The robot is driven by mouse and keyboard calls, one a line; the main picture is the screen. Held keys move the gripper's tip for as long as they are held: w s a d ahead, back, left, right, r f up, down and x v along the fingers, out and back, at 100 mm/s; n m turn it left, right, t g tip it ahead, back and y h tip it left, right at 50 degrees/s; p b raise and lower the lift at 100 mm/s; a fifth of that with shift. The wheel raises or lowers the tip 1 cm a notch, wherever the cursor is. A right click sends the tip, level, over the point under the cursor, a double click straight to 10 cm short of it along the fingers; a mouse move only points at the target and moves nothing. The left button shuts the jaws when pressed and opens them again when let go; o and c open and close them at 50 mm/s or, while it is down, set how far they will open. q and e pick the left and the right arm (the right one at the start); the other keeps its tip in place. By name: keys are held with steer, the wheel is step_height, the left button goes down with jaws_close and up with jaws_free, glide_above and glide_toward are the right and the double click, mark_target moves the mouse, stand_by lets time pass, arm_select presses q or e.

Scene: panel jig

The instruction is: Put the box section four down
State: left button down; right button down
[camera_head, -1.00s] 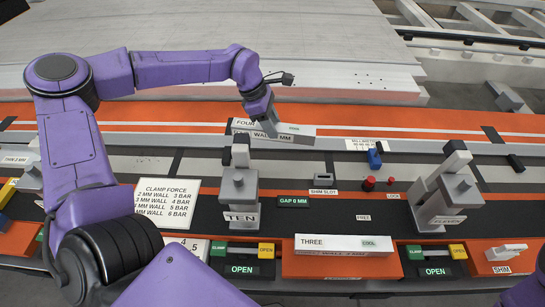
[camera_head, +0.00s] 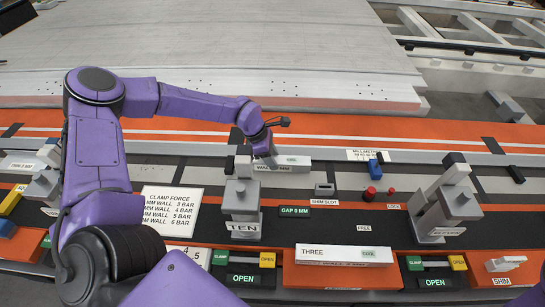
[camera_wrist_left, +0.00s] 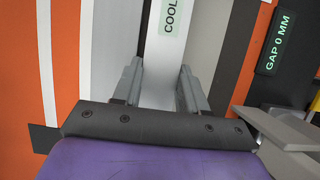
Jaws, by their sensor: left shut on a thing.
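Box section four (camera_head: 297,167) is a long pale bar with a wall-thickness label and a green COOL tag. It lies crosswise just behind clamp ten (camera_head: 242,208). My left gripper (camera_head: 268,162) is shut on it from above. In the left wrist view the bar (camera_wrist_left: 168,55) runs between the two fingers (camera_wrist_left: 160,90), with COOL facing up. The gripper and clamp ten hide parts of the bar. I cannot tell whether its underside touches the bed. My right gripper is out of view.
Clamp eleven (camera_head: 447,210) stands to the right. Box section three (camera_head: 343,255) lies on an orange holder in front. A gap display (camera_head: 294,212) reads 0 MM. A red button (camera_head: 371,194) and a blue block (camera_head: 375,169) are right of the bar.

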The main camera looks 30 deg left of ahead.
arm_select(q)
steer(key=c, duration=0.6)
jaws_free()
steer(key=shift+r, duration=0.2)
steer(key=v, duration=1.1)
steer(key=shift+r, duration=0.35)
steer(key=shift+a, duration=0.1)
